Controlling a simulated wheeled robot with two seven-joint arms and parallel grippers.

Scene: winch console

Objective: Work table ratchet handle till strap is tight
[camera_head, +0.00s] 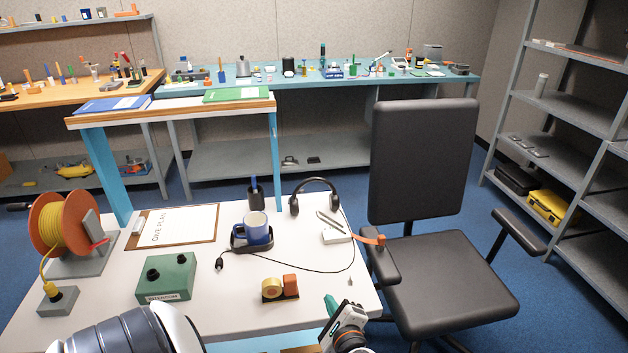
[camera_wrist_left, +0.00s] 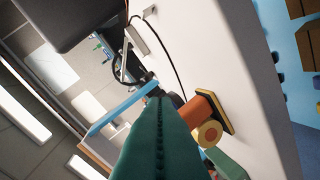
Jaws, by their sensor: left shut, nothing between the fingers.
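A small light-grey ratchet (camera_head: 336,237) sits near the right edge of the white table (camera_head: 330,282), with a slim handle (camera_head: 329,219) beside it. An orange strap (camera_head: 370,239) runs from it past the table edge to the chair's armrest. Whether the strap is slack or tight I cannot tell. My left gripper (camera_head: 331,304), with green fingers, is at the table's front right corner, shut and empty, apart from the ratchet. In the left wrist view the shut green fingers (camera_wrist_left: 158,102) fill the middle, and a pale piece, probably the ratchet, (camera_wrist_left: 140,36) shows above. My right gripper is not in view.
A tape dispenser (camera_head: 280,288) stands left of my gripper. A headset (camera_head: 315,196), a mug (camera_head: 256,228) in a holder, a green box (camera_head: 167,278), a clipboard (camera_head: 175,226) and a cable reel (camera_head: 62,225) occupy the table. A black chair (camera_head: 440,280) stands close on the right.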

